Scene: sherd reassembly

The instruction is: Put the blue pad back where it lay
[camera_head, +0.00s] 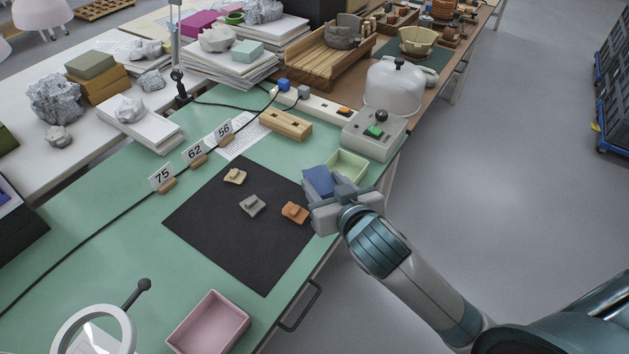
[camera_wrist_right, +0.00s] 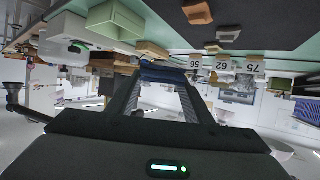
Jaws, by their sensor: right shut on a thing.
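The blue pad (camera_head: 319,181) is held in my right gripper (camera_head: 328,192), above the right edge of the green bench top near the pale green tray (camera_head: 350,160). In the right wrist view, which is upside down, the blue pad (camera_wrist_right: 163,73) sits between the two dark fingers. Part of the pad is hidden by the jaws. The black mat (camera_head: 222,215) bears a yellow sherd (camera_head: 235,177), a grey sherd (camera_head: 252,206) and an orange sherd (camera_head: 295,212). The orange sherd is just left of the gripper. My left gripper is out of view.
A pink tray (camera_head: 190,346) stands at the front edge. Number cards 75, 62 and 56 (camera_head: 224,130) stand behind the mat. A wooden block (camera_head: 286,124) and a grey box with a green button (camera_head: 374,131) stand at the back right. A magnifier (camera_head: 128,320) is front left.

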